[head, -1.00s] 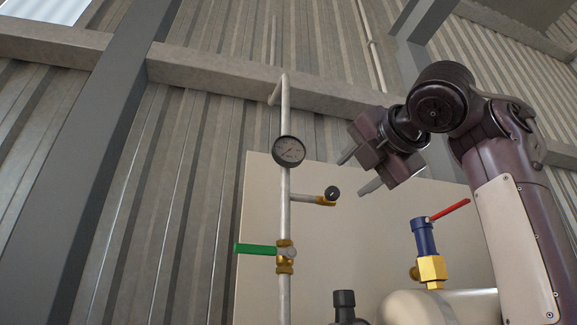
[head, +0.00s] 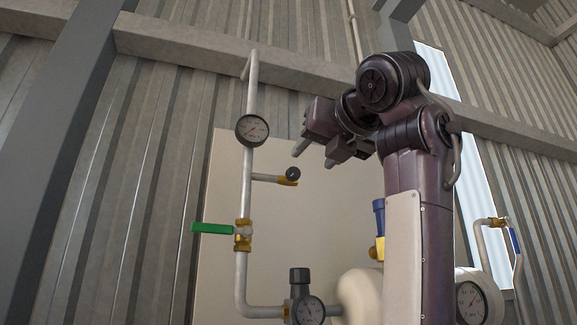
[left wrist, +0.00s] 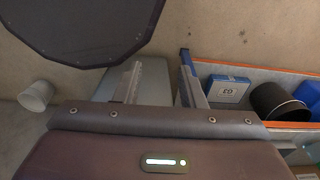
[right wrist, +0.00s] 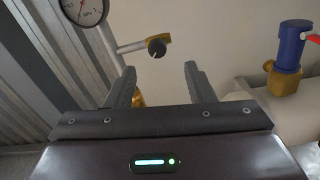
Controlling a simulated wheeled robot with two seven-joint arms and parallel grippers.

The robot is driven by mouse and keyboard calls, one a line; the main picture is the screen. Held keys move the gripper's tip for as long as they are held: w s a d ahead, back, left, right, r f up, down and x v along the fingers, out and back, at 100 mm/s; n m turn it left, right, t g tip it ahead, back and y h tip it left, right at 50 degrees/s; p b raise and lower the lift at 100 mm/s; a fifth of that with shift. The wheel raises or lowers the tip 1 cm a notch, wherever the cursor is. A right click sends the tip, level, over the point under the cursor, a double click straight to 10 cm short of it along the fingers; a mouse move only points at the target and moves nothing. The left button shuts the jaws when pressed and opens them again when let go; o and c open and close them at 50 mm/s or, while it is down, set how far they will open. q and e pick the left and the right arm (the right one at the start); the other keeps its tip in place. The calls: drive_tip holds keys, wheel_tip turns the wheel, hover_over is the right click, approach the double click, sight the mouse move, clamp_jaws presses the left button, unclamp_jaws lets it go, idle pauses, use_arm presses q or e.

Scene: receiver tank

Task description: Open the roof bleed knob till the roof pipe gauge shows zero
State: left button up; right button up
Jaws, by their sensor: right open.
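The roof bleed knob is a small black round knob (head: 292,174) on a brass fitting at the end of a short side branch of the roof pipe (head: 248,186). It also shows in the right wrist view (right wrist: 157,47), between and beyond the fingertips. The roof pipe gauge (head: 252,130) is round with a white face, above the branch; its needle is too small to read. It is cut off in the right wrist view (right wrist: 87,8). My right gripper (head: 314,156) is open and empty, up and right of the knob in the head view. My left gripper (left wrist: 161,68) is open and empty.
A green-handled valve (head: 212,228) sits lower on the pipe. A blue and brass valve with a red lever (right wrist: 291,45) stands on the pale tank (right wrist: 300,112). A bin with boxes (left wrist: 228,90) shows at left wrist.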

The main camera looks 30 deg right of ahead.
sight(295, 173)
drive_tip(key=w+p, duration=0.1)
drive_tip(key=w, duration=0.1)
drive_tip(key=w+p, duration=0.1)
drive_tip(key=w, duration=0.2)
drive_tip(key=w+d+p, duration=0.1)
drive_tip(key=w, duration=0.1)
drive_tip(key=shift+w+p, duration=0.15)
drive_tip(key=shift+p, duration=0.25)
drive_tip(key=shift+w+d, duration=0.15)
drive_tip(key=shift+w, duration=0.25)
use_arm(q)
drive_tip(key=r, duration=0.2)
drive_tip(key=w+r, duration=0.1)
drive_tip(key=r, duration=0.1)
drive_tip(key=shift+w+r, duration=0.15)
drive_tip(key=shift+w, duration=0.05)
drive_tip(key=shift+s+a, duration=0.1)
drive_tip(key=shift+s, duration=0.05)
use_arm(e)
drive_tip(key=c, duration=1)
